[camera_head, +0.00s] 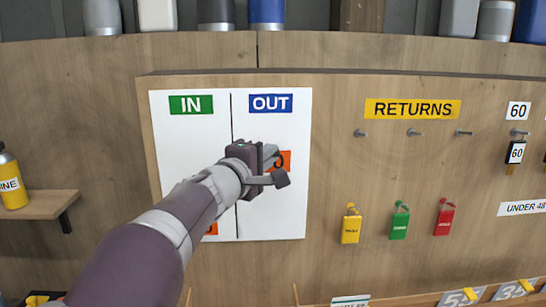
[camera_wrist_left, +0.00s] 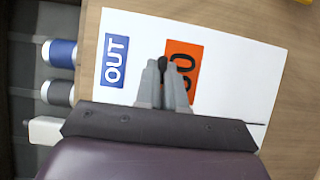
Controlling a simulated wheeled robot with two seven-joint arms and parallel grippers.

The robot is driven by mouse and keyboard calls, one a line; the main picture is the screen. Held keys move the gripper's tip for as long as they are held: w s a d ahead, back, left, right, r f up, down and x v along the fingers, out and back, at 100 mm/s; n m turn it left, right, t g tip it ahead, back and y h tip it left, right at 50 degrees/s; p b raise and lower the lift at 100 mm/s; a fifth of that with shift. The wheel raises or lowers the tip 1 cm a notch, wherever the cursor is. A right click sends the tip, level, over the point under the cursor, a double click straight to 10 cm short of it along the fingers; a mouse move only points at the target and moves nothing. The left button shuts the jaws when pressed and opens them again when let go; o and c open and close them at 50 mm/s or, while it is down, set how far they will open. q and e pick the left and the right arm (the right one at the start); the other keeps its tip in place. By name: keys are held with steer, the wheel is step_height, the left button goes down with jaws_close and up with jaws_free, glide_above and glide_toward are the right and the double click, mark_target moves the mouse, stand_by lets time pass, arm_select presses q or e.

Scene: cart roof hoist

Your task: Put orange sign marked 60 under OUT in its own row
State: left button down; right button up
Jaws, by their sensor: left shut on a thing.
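The orange sign (camera_head: 286,158) is against the white board under the blue OUT label (camera_head: 270,103), in the right column. It is partly hidden behind my left gripper (camera_head: 273,166). In the left wrist view the orange sign (camera_wrist_left: 183,62) shows black digits, partly covered by the fingers. My left gripper (camera_wrist_left: 164,72) is shut on a small black knob at the sign's edge. I cannot tell whether the sign touches the board. Another orange piece (camera_head: 212,229) shows low in the IN column, mostly hidden by my left arm. My right gripper is not in view.
The green IN label (camera_head: 191,104) heads the left column. A shelf (camera_head: 50,205) with a yellow bottle (camera_head: 11,180) is at left.

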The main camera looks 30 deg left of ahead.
arm_select(q)
steer(key=shift+w+a+b, duration=0.15)
steer(key=shift+w+a, duration=0.5)
steer(key=shift+w, duration=0.45)
steer(key=shift+w+a+b, duration=0.2)
steer(key=shift+w+a, duration=0.4)
steer(key=shift+w, duration=0.55)
steer(key=shift+w+a+b, duration=0.15)
steer(key=shift+w+a, duration=0.5)
steer(key=shift+w, duration=0.45)
steer(key=shift+r, duration=0.1)
steer(key=shift+w+a+b, duration=0.3)
steer(key=shift+w, duration=0.15)
steer(key=c, duration=0.7)
jaws_free()
